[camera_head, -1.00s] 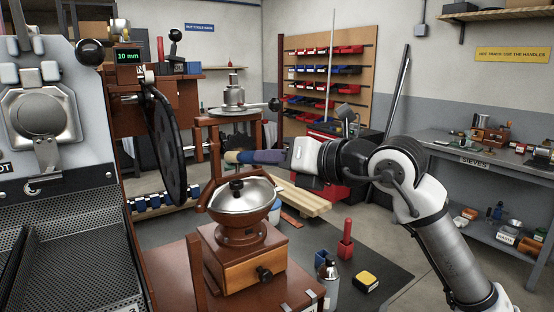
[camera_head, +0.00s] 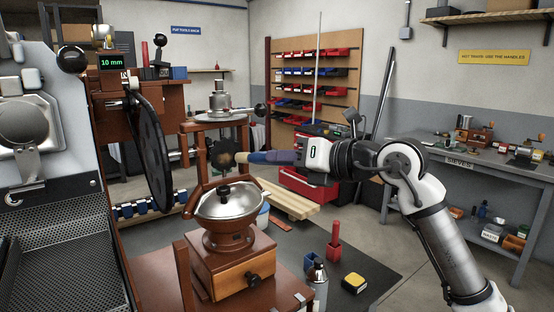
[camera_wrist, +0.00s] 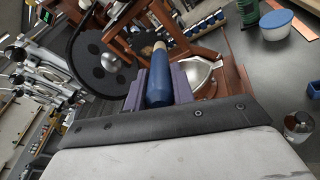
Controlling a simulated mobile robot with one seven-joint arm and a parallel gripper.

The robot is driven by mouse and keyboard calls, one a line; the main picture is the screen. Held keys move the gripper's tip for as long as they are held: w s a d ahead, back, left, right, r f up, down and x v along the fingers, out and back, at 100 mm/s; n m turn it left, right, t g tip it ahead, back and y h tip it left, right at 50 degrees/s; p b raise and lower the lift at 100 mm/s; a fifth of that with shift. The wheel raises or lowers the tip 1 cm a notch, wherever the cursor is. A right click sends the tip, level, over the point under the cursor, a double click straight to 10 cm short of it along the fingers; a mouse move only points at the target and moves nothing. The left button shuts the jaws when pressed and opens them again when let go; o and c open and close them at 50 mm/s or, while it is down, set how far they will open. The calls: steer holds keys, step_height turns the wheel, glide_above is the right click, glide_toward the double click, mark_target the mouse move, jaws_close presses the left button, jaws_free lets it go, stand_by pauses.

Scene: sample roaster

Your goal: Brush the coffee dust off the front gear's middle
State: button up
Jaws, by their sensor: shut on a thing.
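My gripper (camera_head: 301,154) is shut on the blue handle of a brush (camera_head: 272,157), held level and pointing left. The handle also shows between the two jaws in the wrist view (camera_wrist: 160,80), with a pale wooden neck at its far end. A dark toothed gear (camera_head: 221,150) with a brownish middle stands just left of the brush's tip in the head view. The tip overlaps the gear's right side there; I cannot tell whether they touch. A dark toothed edge (camera_wrist: 122,40) shows near the neck in the wrist view. The bristles are too small to make out.
A wooden grinder (camera_head: 232,262) with a metal bowl (camera_head: 231,203) stands below the brush. A large black wheel (camera_head: 150,150) is to the left.

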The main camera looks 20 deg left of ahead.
steer(key=shift+w+d, duration=0.15)
steer(key=shift+w, duration=0.15)
steer(key=s+a+b, duration=0.3)
steer(key=s, duration=0.2)
steer(key=shift+a, duration=0.4)
steer(key=s+d+b, duration=0.2)
steer(key=s+d, duration=0.1)
steer(key=d, duration=0.1)
steer(key=shift+s+d, duration=0.3)
steer(key=shift+d, duration=0.1)
stand_by(0.3)
steer(key=shift+d, duration=0.1)
steer(key=shift+s+d+b, duration=0.35)
steer(key=shift+s+d, duration=0.55)
steer(key=shift+d, duration=0.2)
